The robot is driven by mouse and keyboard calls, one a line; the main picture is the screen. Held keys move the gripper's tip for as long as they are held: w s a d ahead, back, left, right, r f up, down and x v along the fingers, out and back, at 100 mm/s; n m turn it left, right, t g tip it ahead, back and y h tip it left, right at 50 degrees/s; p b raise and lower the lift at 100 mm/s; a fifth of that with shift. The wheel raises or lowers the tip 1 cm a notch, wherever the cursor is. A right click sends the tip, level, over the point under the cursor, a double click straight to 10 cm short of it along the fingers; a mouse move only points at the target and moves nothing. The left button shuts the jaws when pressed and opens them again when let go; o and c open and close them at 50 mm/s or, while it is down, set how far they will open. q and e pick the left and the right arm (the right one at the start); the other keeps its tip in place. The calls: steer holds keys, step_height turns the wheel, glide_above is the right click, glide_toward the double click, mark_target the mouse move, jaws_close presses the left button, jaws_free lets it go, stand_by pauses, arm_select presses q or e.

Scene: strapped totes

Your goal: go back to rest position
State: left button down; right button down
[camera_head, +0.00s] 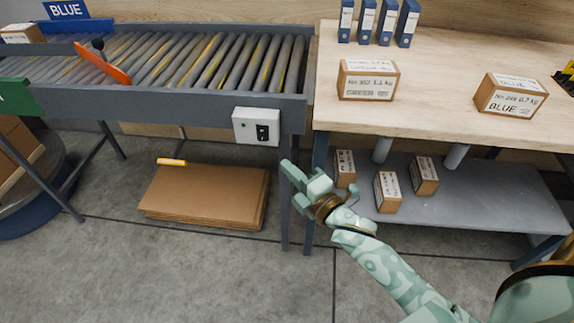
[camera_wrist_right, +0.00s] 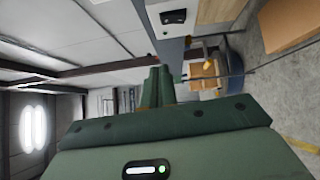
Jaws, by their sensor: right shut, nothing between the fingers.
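My right gripper (camera_head: 290,168) is in the middle of the head view, in front of the conveyor leg and beside the table's left end. It is shut and holds nothing. In the right wrist view its shut fingers (camera_wrist_right: 159,86) show against the conveyor side and the room behind. My right arm reaches in from the lower right. My left gripper is not in view.
The roller conveyor (camera_head: 292,99) with an orange lever (camera_head: 103,64) is at the left. The wooden table (camera_head: 430,115) carries two labelled boxes and several blue binders. Small boxes stand on its lower shelf (camera_head: 490,203). Flat cardboard (camera_head: 205,195) lies on the floor. The front floor is clear.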

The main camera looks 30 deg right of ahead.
stand_by(0.4)
